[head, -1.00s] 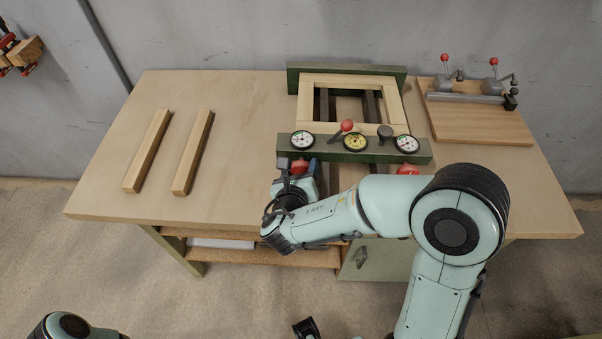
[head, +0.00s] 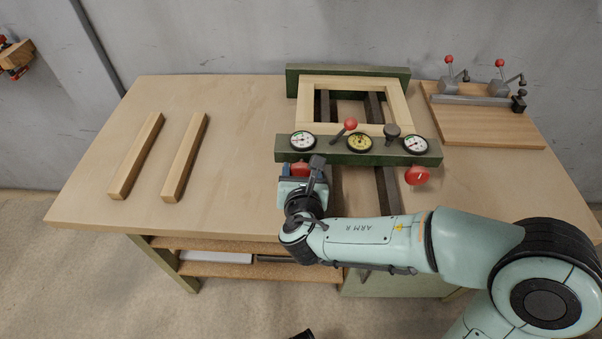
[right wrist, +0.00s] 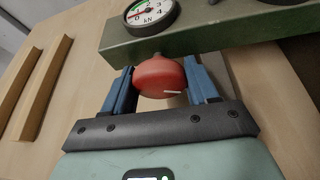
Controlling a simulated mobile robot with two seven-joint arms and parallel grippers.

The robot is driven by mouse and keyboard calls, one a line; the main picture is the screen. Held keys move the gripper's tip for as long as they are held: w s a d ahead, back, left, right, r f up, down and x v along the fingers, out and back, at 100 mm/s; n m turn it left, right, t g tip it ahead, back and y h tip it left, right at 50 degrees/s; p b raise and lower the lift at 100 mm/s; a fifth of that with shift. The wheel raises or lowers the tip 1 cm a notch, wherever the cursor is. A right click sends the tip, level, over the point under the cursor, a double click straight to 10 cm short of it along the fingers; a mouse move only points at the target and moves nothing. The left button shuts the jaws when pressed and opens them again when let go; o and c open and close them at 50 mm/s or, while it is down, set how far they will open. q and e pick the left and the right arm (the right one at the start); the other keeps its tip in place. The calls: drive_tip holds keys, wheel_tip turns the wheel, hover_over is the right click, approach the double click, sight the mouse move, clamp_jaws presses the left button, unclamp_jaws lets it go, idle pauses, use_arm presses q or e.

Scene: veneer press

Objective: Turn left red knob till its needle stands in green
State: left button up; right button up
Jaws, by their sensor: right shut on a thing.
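The left red knob (head: 300,169) sits on the front of the green press beam, below the left white gauge (head: 302,141). My right gripper (head: 302,171) is at the knob. In the right wrist view the red knob (right wrist: 160,77) is between the blue fingers of my right gripper (right wrist: 163,84), which is shut on it. A white mark on the knob lies nearly level. The left gauge (right wrist: 150,14) there is cut by the top edge; its green band shows at upper left, but I cannot read its needle surely.
The beam (head: 375,159) also bears a yellow gauge (head: 359,142), a red-tipped lever, a right gauge (head: 416,144) and a right red knob (head: 417,175). A wooden frame (head: 317,84) lies behind it. Two wooden bars (head: 137,156) lie left, with clear tabletop around.

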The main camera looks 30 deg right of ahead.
drive_tip(key=shift+f, duration=0.1)
drive_tip(key=o, duration=1)
use_arm(q)
drive_tip(key=shift+s+a+r, duration=0.1)
drive_tip(key=shift+s, duration=0.05)
use_arm(e)
drive_tip(key=shift+s+r, duration=0.1)
drive_tip(key=shift+r, duration=0.1)
